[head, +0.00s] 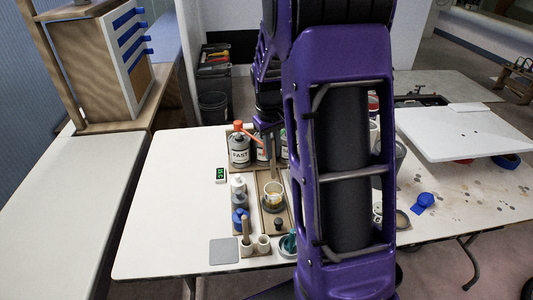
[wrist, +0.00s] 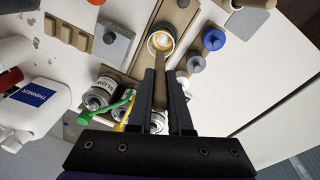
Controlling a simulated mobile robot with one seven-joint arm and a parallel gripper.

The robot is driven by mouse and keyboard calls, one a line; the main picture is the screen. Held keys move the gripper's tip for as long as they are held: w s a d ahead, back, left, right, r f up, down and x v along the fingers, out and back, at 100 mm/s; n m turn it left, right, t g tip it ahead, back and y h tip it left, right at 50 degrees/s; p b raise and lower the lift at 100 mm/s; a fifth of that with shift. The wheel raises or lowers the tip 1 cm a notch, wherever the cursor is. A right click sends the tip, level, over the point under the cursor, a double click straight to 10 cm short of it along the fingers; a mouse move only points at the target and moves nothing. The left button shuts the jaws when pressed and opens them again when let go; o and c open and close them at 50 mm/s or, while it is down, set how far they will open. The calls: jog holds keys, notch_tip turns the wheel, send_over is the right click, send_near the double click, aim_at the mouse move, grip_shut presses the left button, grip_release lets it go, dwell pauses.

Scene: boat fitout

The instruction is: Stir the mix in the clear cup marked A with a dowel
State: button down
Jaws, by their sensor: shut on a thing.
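A clear cup (head: 273,193) with a yellowish-white mix stands in a wooden tray (head: 267,235) on the white table. No letter is readable on it. The cup (wrist: 161,41) shows again near the top middle of the wrist view, its mouth facing the camera. My gripper (wrist: 164,78) is shut on a brown wooden dowel (wrist: 161,88). The dowel points toward the cup, and its far end appears to overlap the cup's near rim and mix. I cannot tell how deep it reaches. In the head view my arm hides much of the right side.
A FAST can (head: 240,152) and other cans stand behind the cup. A THINNER jug (wrist: 36,101) shows in the wrist view. The left tabletop is clear.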

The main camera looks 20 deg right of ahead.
jog(key=b, duration=0.3)
send_over(274, 176)
jog(key=shift+a+f, duration=0.2)
jog(key=shift+f, duration=0.9)
jog(key=shift+a+f, duration=0.2)
jog(key=shift+f, duration=0.9)
jog(key=shift+w+d+f+b, duration=0.1)
jog(key=shift+f+b, duration=0.65)
jog(key=shift+f, duration=0.45)
jog(key=shift+w+d+f+b, duration=0.15)
jog(key=shift+f+b, duration=0.65)
jog(key=shift+f, duration=0.4)
jog(key=shift+w+d+f+b, duration=0.1)
jog(key=shift+f+b, duration=0.65)
jog(key=shift+f, duration=0.45)
jog(key=shift+s+d, duration=0.1)
